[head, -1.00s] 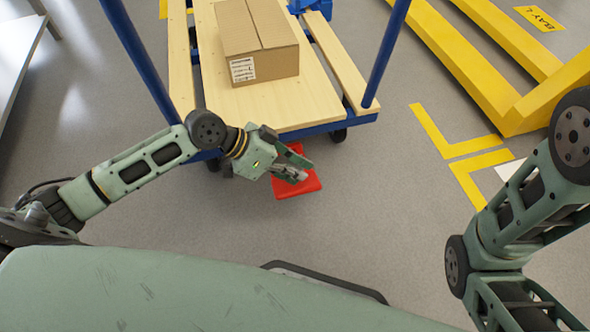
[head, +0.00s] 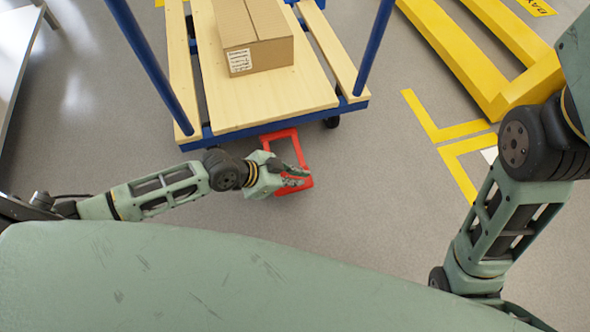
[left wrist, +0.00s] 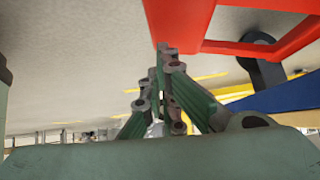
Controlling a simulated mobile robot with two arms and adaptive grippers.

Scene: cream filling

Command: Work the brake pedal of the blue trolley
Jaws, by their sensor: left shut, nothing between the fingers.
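The blue trolley (head: 235,135), with a wooden deck, stands ahead in the head view. Its red brake pedal (head: 299,150) sticks out from the near edge, low over the floor, and looks like an open frame. My left gripper (head: 303,177) is at the pedal's near end and hides part of it. In the left wrist view the fingers (left wrist: 165,70) are shut with nothing between them. Their tips are at the lower edge of the red pedal (left wrist: 182,22); I cannot tell whether they touch. My right arm shows at the right, but its gripper is out of view.
A cardboard box (head: 255,38) sits on the trolley deck. Two blue uprights rise from the trolley's near corners. A yellow pallet truck (head: 470,70) stands to the right, near yellow floor markings (head: 445,132). The grey floor in front of the trolley is clear.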

